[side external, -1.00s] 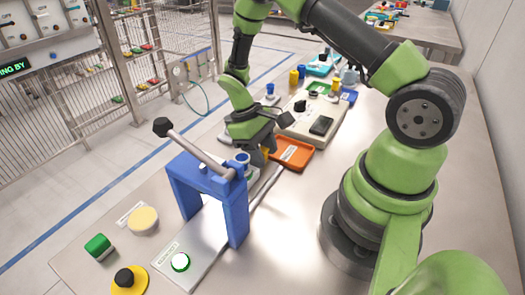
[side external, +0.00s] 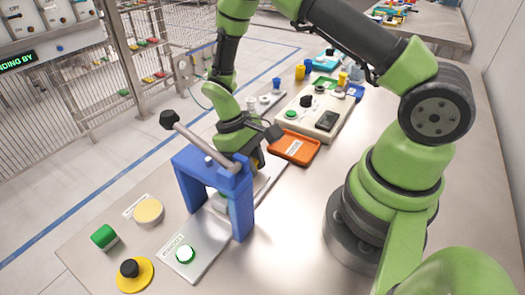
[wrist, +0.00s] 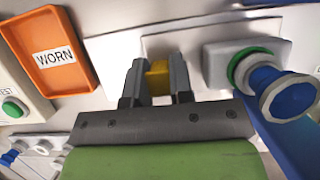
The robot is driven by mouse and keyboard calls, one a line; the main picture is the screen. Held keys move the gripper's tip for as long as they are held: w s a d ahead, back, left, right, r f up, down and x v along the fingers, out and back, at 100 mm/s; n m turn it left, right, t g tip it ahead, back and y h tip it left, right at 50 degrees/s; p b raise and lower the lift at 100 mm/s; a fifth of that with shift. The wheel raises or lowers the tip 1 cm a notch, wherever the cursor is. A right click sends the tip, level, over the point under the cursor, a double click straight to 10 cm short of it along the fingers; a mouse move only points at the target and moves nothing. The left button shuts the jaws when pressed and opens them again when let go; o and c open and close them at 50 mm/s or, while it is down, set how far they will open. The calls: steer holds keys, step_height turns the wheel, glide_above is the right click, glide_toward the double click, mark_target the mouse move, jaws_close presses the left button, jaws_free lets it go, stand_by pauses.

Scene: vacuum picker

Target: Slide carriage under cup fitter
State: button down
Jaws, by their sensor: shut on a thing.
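The cup fitter is a blue arch (side external: 242,205) with a grey lever (side external: 200,144) ending in a black knob. The carriage is a pale grey block (wrist: 214,68) with a green ring and a blue, silver-rimmed round part showing over it in the wrist view. In the side view the carriage (side external: 222,198) shows partly through the arch opening. My gripper (wrist: 157,74) is shut on a yellow handle (wrist: 158,78) beside the carriage block. In the side view my gripper (side external: 257,160) is low, just behind the arch, which hides part of it.
An orange tray (side external: 309,157) marked WORN lies close behind the gripper. A beige panel (side external: 328,118) stands further back. A yellow-based black button (side external: 132,270) is nearby.

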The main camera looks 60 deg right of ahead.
steer(key=shift+a, duration=0.2)
steer(key=c, duration=1)
jaws_free()
steer(key=shift+r, duration=0.1)
steer(key=v, duration=0.9)
steer(key=shift+r, duration=0.35)
steer(key=shift+w, duration=0.15)
